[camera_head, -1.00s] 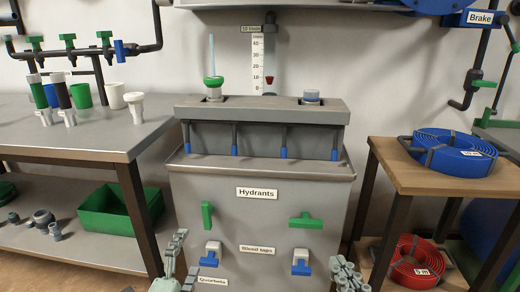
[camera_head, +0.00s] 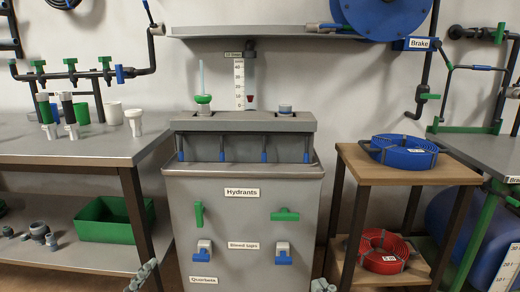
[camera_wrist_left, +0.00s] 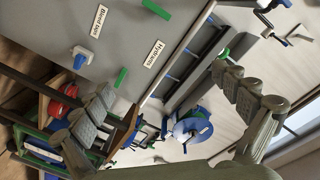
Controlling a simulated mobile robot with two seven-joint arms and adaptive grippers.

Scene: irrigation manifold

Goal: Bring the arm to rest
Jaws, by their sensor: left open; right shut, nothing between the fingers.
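A grey workbench (camera_head: 75,150) with cups and fittings is at left, a green bin (camera_head: 105,220) below it. A wooden stand (camera_head: 405,173) at right holds a blue hose coil (camera_head: 404,151) and a red one (camera_head: 383,252). Green and blue handles (camera_head: 285,214) stick out from the cabinet front.

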